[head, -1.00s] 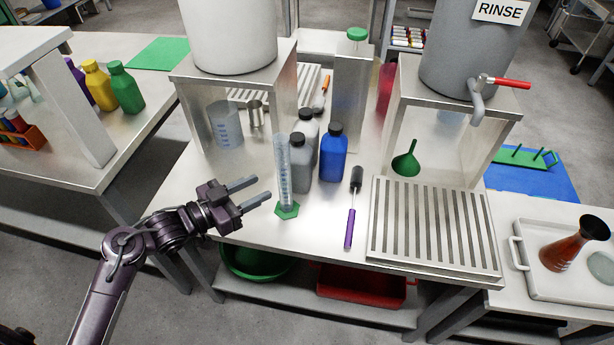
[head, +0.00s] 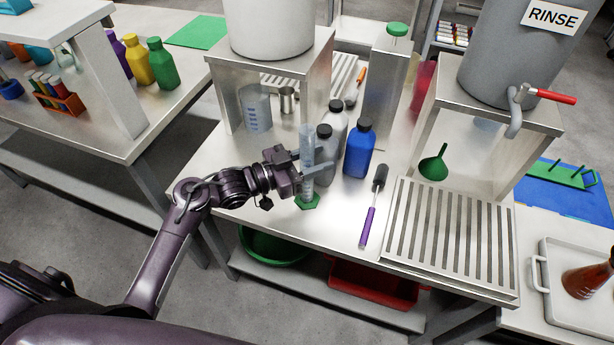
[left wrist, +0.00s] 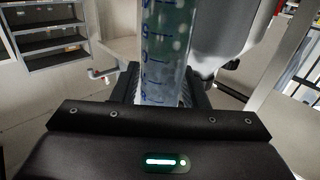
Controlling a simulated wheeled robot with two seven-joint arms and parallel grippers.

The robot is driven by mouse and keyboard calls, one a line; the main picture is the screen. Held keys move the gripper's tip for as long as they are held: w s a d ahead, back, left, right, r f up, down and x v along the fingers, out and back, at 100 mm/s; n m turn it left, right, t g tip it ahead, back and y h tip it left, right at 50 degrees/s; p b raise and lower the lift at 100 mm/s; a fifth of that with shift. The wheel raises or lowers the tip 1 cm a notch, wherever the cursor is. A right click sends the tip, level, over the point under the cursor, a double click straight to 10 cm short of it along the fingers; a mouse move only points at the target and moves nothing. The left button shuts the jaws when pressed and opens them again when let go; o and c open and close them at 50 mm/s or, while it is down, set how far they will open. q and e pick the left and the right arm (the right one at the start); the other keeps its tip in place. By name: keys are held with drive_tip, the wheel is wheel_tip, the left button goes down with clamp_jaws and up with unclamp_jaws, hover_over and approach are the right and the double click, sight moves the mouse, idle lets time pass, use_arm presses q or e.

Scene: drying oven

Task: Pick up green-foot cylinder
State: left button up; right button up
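The green-foot cylinder is a clear graduated tube (head: 307,146) with blue marks on a green hexagonal foot (head: 307,202). It stands upright on the steel table at its front left part. My left gripper (head: 315,165) is level at mid-height, with one finger on each side of the tube. In the left wrist view the tube (left wrist: 165,50) rises between the two fingers (left wrist: 163,88). The fingers look spread, with the tube close to both; firm contact cannot be made out. My right gripper is out of view.
A grey bottle (head: 325,155) and a blue bottle (head: 359,150) stand close behind and right of the cylinder. A purple-handled tool (head: 369,222) and a slotted drain tray (head: 447,242) lie to the right. A steel stand (head: 222,98) is behind.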

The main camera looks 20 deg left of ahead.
use_arm(q)
drive_tip(key=shift+c, duration=0.4)
drive_tip(key=c, duration=0.5)
clamp_jaws()
drive_tip(key=shift+r, duration=0.15)
